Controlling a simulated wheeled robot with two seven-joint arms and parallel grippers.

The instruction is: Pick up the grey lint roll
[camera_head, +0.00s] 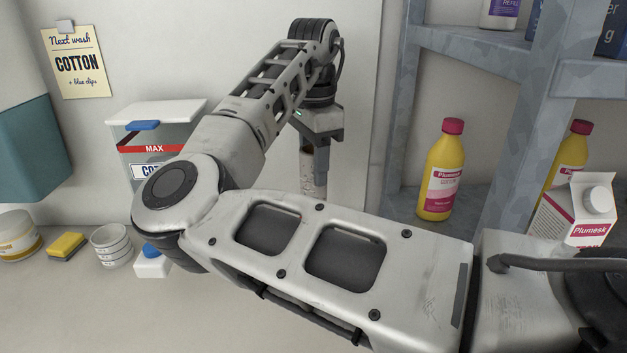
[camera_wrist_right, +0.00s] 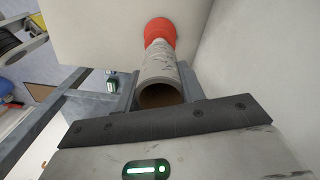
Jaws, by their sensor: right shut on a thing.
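The grey lint roll (camera_head: 313,182) is a pale, speckled tube held upright below my right wrist in the head view. In the right wrist view I look into the open brown end of the roll (camera_wrist_right: 162,73), with a red rounded piece at its far end. My right gripper (camera_head: 314,165) is shut on the roll, with one finger on each side of it in the right wrist view (camera_wrist_right: 160,88). My own forearm hides the roll's lower end in the head view. My left gripper is not in view.
A lidded box marked MAX (camera_head: 160,113) stands left of my right arm on the worktop (camera_head: 90,300). White stacked cups (camera_head: 111,246) and a yellow sponge (camera_head: 67,246) are further left. A metal shelf (camera_head: 500,165) with yellow bottles (camera_head: 441,178) is on the right.

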